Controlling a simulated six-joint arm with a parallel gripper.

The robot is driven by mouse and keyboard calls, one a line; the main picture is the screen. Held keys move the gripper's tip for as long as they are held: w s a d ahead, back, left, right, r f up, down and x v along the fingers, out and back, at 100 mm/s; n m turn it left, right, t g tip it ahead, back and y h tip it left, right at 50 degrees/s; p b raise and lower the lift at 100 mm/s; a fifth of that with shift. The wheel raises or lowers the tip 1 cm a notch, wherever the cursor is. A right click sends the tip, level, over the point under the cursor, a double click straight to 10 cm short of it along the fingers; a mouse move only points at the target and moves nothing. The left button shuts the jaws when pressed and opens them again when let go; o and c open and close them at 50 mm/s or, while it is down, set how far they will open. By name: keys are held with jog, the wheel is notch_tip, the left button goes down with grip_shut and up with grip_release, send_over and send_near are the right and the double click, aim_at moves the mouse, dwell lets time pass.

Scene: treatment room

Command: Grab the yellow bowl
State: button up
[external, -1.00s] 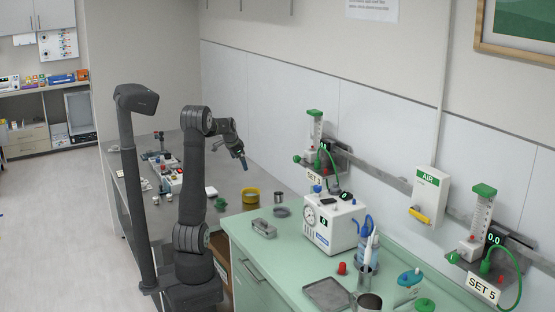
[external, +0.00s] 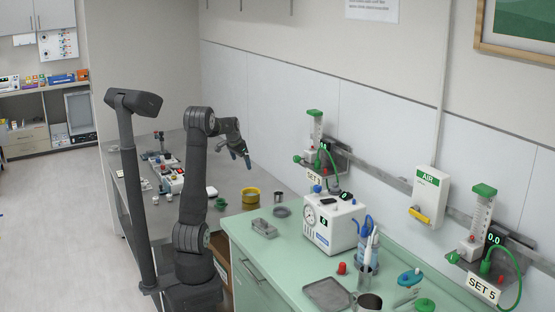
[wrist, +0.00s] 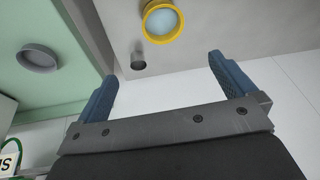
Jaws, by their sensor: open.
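The yellow bowl (external: 250,196) stands on the grey table, near the table's corner by the green counter. In the wrist view the yellow bowl (wrist: 163,37) is at the top middle, with its yellow rim around a pale bluish inside. My gripper (external: 240,160) is above the grey table, higher than the bowl and apart from it. In the wrist view my gripper (wrist: 166,78) shows two blue fingers spread wide with nothing between them. The bowl lies beyond the fingertips.
A small metal cup (external: 279,197) stands right of the bowl, and also shows in the wrist view (wrist: 138,62). A grey round dish (external: 282,212) lies on the green counter (external: 262,255). A white gauge box (external: 335,222) stands there. The white wall is behind.

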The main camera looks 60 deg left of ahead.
jog(key=w+a+f+n+g, duration=0.2)
jog(key=w+a+f+n, duration=0.15)
jog(key=w+n, duration=0.35)
jog(key=n, duration=0.2)
send_near(251, 193)
jog(key=d+f, duration=0.1)
jog(key=s+d+f, duration=0.1)
jog(key=shift+f+g+h, duration=0.3)
jog(key=shift+h, duration=0.1)
jog(key=shift+w+f, duration=0.15)
jog(key=shift+f, duration=2.5)
jog(key=shift+c, duration=0.4)
jog(key=c, duration=0.6)
